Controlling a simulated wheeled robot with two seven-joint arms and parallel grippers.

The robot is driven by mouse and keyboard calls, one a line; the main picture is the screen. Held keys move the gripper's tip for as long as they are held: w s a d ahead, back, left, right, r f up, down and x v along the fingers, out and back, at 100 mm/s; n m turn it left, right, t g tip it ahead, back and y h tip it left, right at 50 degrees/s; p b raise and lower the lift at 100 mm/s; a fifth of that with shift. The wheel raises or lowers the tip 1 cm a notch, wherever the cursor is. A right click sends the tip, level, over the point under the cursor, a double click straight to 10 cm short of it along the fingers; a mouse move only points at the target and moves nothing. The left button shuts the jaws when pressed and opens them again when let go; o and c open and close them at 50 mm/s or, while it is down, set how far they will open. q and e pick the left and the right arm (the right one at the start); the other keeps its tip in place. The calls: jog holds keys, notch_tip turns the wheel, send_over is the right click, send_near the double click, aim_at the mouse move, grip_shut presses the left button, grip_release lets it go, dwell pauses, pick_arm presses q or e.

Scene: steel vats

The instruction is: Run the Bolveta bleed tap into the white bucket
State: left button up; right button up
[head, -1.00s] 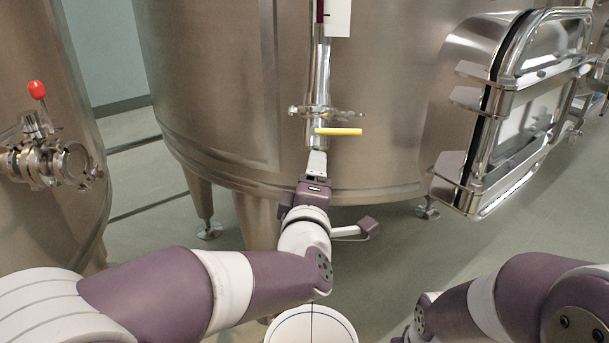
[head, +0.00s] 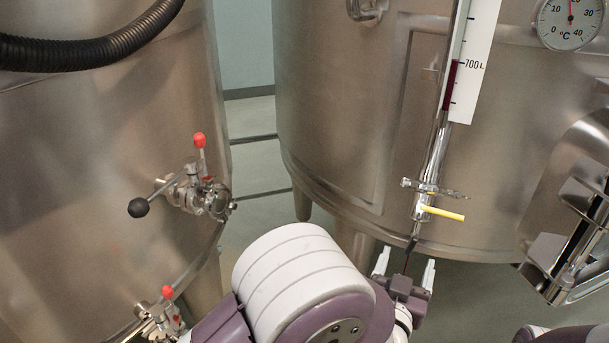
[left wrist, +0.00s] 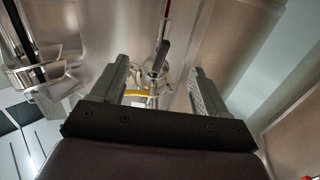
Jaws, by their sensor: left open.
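The bleed tap (head: 411,243), with a dark lever, sits at the foot of the sight tube on the right vat. A thin dark line hangs below it; I cannot tell for sure if it is running liquid. A yellow handle (head: 442,213) sticks out just above. My left gripper (head: 405,268) is open below the tap, a finger on each side and nothing held. In the left wrist view the dark lever (left wrist: 161,56) shows beyond and between my open fingers (left wrist: 157,88). The white bucket is out of view now. My right gripper is out of view.
The sight tube (head: 452,85) holds dark red liquid beside a white scale (head: 474,60). The left vat (head: 90,200) carries red-knobbed valves (head: 200,190). A hatch (head: 575,225) juts out at right. Floor shows between the vats.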

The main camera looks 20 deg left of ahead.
pick_arm(q)
jog(key=s, duration=0.7)
jog(key=w+a+r+g+p, duration=0.1)
jog(key=a+r+g+p, duration=0.3)
jog(key=p, duration=0.5)
jog(key=w+a+r+g+p, duration=0.1)
jog(key=a+r+g+p, duration=0.15)
jog(key=r+p, duration=0.5)
jog(key=s+a+r+g+y+p, duration=0.1)
jog(key=s+a+r+g+p, duration=0.5)
jog(key=p, duration=0.8)
notch_tip(320, 180, up, 2)
jog(key=a+g, duration=0.1)
jog(key=a, duration=0.2)
jog(key=shift+s+n+g, duration=0.15)
jog(key=shift+n+g, duration=0.15)
jog(key=shift+g, duration=0.05)
